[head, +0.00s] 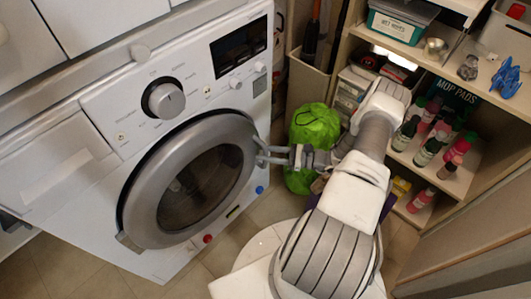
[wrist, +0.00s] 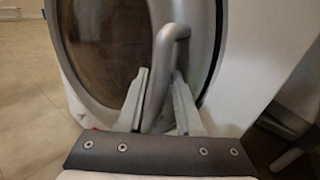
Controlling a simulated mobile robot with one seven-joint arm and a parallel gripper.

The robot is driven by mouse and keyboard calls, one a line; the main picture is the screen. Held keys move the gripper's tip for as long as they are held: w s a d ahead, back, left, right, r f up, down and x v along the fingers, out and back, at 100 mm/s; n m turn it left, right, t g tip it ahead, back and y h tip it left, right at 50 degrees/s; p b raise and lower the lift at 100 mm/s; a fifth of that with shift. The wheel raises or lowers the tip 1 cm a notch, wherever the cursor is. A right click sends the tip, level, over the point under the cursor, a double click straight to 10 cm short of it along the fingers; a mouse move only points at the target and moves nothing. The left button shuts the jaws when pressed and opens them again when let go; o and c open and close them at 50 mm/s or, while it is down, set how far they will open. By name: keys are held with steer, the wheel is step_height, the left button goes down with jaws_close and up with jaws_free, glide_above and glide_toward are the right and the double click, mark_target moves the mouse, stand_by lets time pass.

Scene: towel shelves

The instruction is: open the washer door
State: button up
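The white washer (head: 95,130) stands at the left in the head view. Its round door (head: 195,185), with a grey rim and dark glass, looks shut. The wrist view shows the door's glass and rim (wrist: 212,45) close up. A grey looped handle (wrist: 166,75) stands out from the rim, at the door's right side in the head view. My gripper (head: 268,154) reaches in from the right at the handle. In the wrist view its two fingers (wrist: 160,105) lie on either side of the handle bar, apart from each other. Whether they touch the bar is hard to tell.
A bright green bag (head: 314,128) sits just behind my gripper. Tiled floor (head: 70,270) is clear in front of the washer.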

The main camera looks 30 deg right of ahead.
jaws_close()
stand_by(1.4)
